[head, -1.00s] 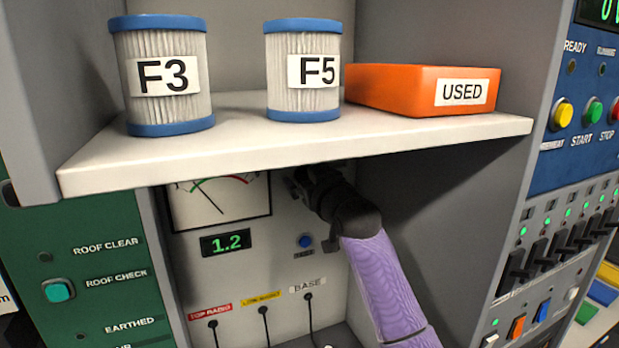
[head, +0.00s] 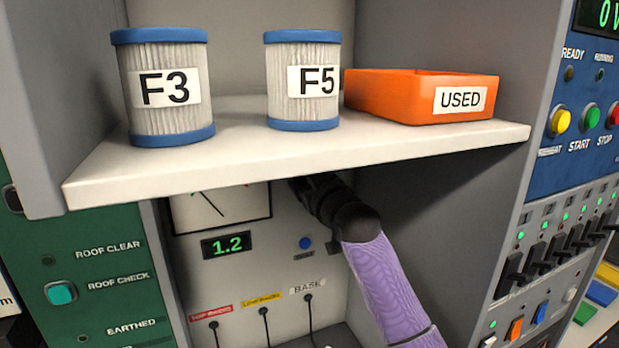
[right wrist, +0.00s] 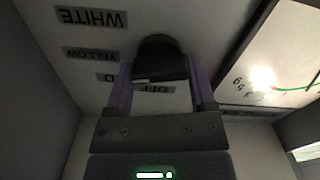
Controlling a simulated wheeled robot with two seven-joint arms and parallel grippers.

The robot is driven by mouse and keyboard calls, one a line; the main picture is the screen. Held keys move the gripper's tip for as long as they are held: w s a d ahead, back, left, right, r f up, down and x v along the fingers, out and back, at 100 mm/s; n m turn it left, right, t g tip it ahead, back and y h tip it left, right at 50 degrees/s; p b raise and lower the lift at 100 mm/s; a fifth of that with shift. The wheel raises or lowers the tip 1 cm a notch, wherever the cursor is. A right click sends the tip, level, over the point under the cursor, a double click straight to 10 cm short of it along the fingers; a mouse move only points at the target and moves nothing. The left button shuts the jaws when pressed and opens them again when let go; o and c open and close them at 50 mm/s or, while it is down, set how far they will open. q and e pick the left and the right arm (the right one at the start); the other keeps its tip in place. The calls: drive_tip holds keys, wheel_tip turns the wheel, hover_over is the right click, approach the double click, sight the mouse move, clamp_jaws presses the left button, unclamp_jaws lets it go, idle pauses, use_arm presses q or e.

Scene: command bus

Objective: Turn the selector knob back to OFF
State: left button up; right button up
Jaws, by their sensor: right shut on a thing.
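The selector knob (right wrist: 158,45) is a dark round knob on a pale panel in the right wrist view. Labels reading WHITE (right wrist: 91,17), YELLOW (right wrist: 95,53) and OFF (right wrist: 153,90) appear upside down around it; another label is partly covered. My right gripper (right wrist: 160,70) has its two purple fingers on either side of the knob and is shut on it. Which label the knob points to I cannot tell. In the head view the shelf hides the knob, and my right arm reaches up under the shelf. My left gripper is not in view.
A white shelf (head: 300,160) overhangs the work spot, carrying filters F3 (head: 170,115) and F5 (head: 304,108) and an orange USED tray (head: 390,105). A meter (head: 240,203) and a 1.2 display (head: 226,246) are left of my arm. A grey side wall (head: 440,210) is to the right.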

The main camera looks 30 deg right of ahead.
drive_tip(key=n+p, duration=0.3)
drive_tip(key=shift+r, duration=0.15)
drive_tip(key=n+p, duration=0.2)
drive_tip(key=n, duration=0.2)
drive_tip(key=n+p, duration=0.1)
drive_tip(key=n, duration=0.1)
drive_tip(key=n+p, duration=0.1)
drive_tip(key=shift+a+f+n, duration=0.15)
drive_tip(key=shift+f+n, duration=0.1)
drive_tip(key=shift+n, duration=0.05)
drive_tip(key=shift+f+n+p, duration=0.2)
drive_tip(key=shift+n+p, duration=0.8)
drive_tip(key=shift+n, duration=1.1)
drive_tip(key=o, duration=1.2)
drive_tip(key=shift+s, duration=0.15)
